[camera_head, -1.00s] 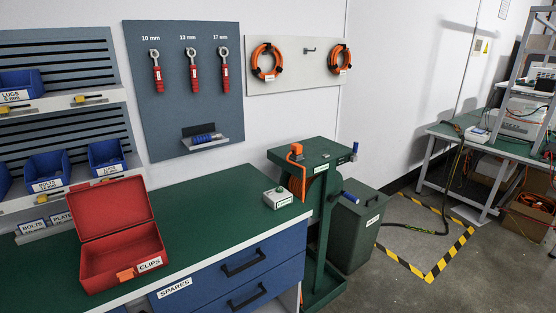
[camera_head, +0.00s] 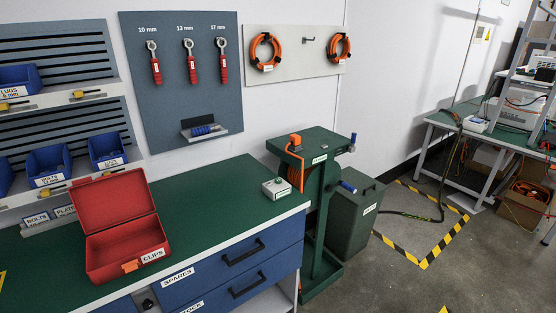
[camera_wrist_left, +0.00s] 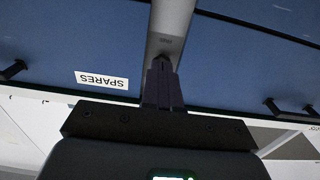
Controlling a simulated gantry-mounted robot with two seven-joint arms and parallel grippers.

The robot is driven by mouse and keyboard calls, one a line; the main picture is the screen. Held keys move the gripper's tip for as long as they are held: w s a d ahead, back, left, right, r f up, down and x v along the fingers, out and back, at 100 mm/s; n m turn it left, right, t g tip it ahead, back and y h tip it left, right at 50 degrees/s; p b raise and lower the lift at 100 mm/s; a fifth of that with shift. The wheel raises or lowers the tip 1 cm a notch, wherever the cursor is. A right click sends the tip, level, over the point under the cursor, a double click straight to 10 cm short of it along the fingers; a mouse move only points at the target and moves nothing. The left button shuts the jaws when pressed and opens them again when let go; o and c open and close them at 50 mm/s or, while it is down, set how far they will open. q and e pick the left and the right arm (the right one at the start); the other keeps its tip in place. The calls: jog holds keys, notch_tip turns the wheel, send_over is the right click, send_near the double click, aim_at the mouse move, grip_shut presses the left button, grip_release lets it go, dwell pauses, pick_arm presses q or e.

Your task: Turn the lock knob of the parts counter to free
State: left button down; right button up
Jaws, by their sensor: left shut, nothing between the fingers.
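The parts counter is a bench with a green top (camera_head: 215,188) and blue drawers. A small dark round knob (camera_head: 148,304) sits on its front, left of the SPARES drawer (camera_head: 205,277), at the bottom edge of the head view. My left gripper (camera_wrist_left: 163,64) is shut and empty in the left wrist view. Its fingertips point at a grey upright strip (camera_wrist_left: 172,22) between blue drawer fronts. Small unreadable marking shows on the strip just beyond the tips. The fingers cover what lies behind them, so I cannot tell contact or the knob's setting. My right gripper is in neither view.
An open red CLIPS box (camera_head: 125,245) and a small white box (camera_head: 276,190) stand on the bench. Black drawer handles (camera_head: 243,252) stick out from the front; one shows in the left wrist view (camera_wrist_left: 272,106).

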pick_arm(q)
jog(key=b+x, duration=0.3)
jog(key=x, duration=0.4)
dwell(0.3)
jog(key=shift+r, duration=0.1)
dwell(0.8)
jog(key=shift+s+a+r+p, duration=0.1)
jog(key=shift+p, duration=0.2)
jog(key=shift+s+a+p, duration=0.15)
jog(key=shift+a+p, duration=0.05)
jog(key=shift+p, duration=0.1)
jog(key=f+p+v, duration=0.1)
jog(key=p+v, duration=0.2)
jog(key=v, duration=0.3)
jog(key=shift+f, duration=0.15)
dwell(0.6)
